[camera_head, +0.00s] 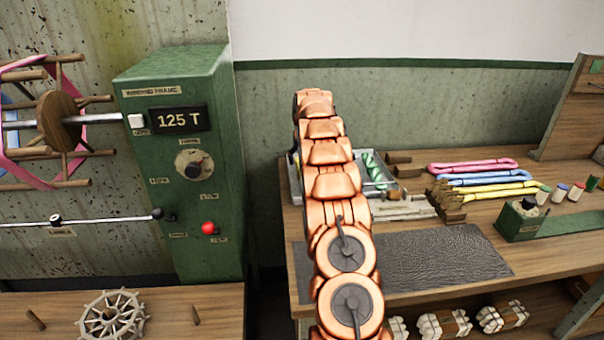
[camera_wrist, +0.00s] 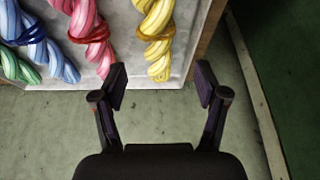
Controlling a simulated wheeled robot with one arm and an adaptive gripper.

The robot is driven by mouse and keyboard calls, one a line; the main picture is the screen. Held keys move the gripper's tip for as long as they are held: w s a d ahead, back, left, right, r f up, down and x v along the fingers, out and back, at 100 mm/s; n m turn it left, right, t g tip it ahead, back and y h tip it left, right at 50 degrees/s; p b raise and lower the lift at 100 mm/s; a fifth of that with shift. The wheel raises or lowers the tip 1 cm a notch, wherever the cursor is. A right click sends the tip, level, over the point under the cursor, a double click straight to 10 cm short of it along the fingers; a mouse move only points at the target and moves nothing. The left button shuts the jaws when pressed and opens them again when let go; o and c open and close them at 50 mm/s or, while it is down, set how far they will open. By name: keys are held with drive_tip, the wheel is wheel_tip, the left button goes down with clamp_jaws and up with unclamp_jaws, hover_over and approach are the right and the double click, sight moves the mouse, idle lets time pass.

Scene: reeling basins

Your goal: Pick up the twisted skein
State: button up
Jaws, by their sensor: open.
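Several twisted skeins lie side by side in a pale tray (camera_wrist: 125,42) at the top of the wrist view. They are green (camera_wrist: 16,66), blue (camera_wrist: 42,45), pink (camera_wrist: 88,30) and yellow (camera_wrist: 157,38), each with a tie around it. My gripper (camera_wrist: 161,82) is open and empty. Its fingers stand to either side of the yellow skein's lower end in the picture, with no visible contact. In the head view, my arm hides my gripper and most of the tray. Only the green skein (camera_head: 374,170) shows clearly there.
A dark textured mat (camera_head: 440,258) lies on the wooden bench. Pink (camera_head: 470,166), blue (camera_head: 490,179) and yellow (camera_head: 500,191) looped hanks lie right of the tray. A small green box (camera_head: 522,218) and several spools stand farther right. A green control cabinet (camera_head: 185,235) stands left.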

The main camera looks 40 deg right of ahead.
drive_tip(key=shift+p+x, duration=1.4)
drive_tip(key=shift+x, duration=2.15)
drive_tip(key=shift+d, duration=0.15)
drive_tip(key=shift+c, duration=0.3)
drive_tip(key=c, duration=1.2)
drive_tip(key=shift+r, duration=0.1)
drive_tip(key=shift+r+b, duration=0.8)
drive_tip(key=shift+r, duration=0.95)
drive_tip(key=shift+s+f, duration=0.1)
drive_tip(key=shift+s, duration=0.05)
drive_tip(key=shift+s+a+b, duration=0.1)
drive_tip(key=shift+a+b, duration=0.2)
drive_tip(key=shift+a, duration=0.15)
